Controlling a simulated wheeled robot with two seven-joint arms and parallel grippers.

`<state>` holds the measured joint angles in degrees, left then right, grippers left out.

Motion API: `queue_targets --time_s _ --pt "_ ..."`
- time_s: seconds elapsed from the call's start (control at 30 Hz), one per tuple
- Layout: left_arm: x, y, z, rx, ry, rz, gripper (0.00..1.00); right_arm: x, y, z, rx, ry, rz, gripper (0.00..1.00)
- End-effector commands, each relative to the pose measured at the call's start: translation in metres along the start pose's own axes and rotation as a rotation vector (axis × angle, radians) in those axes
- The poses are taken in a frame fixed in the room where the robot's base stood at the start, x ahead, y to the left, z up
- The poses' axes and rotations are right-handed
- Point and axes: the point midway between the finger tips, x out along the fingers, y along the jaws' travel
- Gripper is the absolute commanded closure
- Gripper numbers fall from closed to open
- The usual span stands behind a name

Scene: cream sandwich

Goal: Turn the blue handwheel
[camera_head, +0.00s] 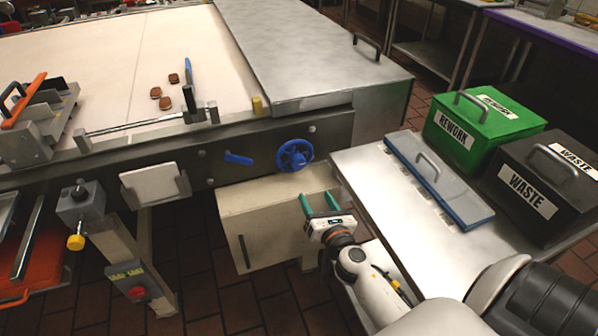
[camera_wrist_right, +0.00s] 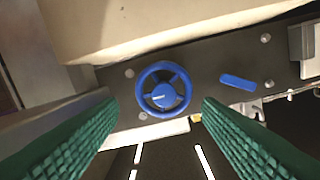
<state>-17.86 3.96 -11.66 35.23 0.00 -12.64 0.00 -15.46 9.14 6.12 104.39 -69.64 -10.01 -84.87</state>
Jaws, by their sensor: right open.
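The blue handwheel (camera_head: 294,155) is a spoked wheel on the dark side panel of the conveyor machine. In the right wrist view the handwheel (camera_wrist_right: 164,90) faces me near the middle, ahead of and between the two green fingers. My right gripper (camera_head: 318,203) is open and empty, with its green fingers pointing at the panel from in front of and below the wheel. It is apart from the wheel. In the wrist view my right gripper (camera_wrist_right: 160,112) shows its two ribbed fingers on either side. My left gripper is not in view.
A blue lever (camera_head: 238,159) sits left of the wheel on the panel. A cream box (camera_head: 270,225) stands below the wheel. A steel side table (camera_head: 390,200) on the right holds a blue-edged lid (camera_head: 440,178), a green REWORK bin (camera_head: 470,130) and a black WASTE bin (camera_head: 530,195).

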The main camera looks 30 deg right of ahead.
Motion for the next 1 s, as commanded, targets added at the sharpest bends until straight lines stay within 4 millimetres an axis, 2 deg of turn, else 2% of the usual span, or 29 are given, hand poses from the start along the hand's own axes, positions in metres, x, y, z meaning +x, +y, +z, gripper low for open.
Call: queue_targets --time_s 0.03,0.1,0.23,0.43,0.7,0.83,1.0 --pt "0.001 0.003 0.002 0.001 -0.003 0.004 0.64 0.001 -0.002 -0.009 -0.039 0.023 -0.005 0.41" --pt "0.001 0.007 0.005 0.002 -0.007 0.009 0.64 0.004 -0.003 -0.016 -0.066 0.037 -0.007 0.41" --pt "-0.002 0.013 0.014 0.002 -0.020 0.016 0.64 0.019 -0.004 -0.018 -0.069 0.039 -0.007 0.41" --pt "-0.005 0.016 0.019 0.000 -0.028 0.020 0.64 0.059 -0.004 -0.019 -0.066 0.038 -0.007 0.41" --pt "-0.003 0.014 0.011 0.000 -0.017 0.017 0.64 0.105 -0.004 -0.019 -0.064 0.036 -0.006 0.41" --pt "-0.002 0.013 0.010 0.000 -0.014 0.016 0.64 0.117 -0.004 -0.019 -0.064 0.035 -0.006 0.41" --pt "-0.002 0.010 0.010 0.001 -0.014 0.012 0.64 0.121 -0.004 -0.019 -0.064 0.035 -0.007 0.41"
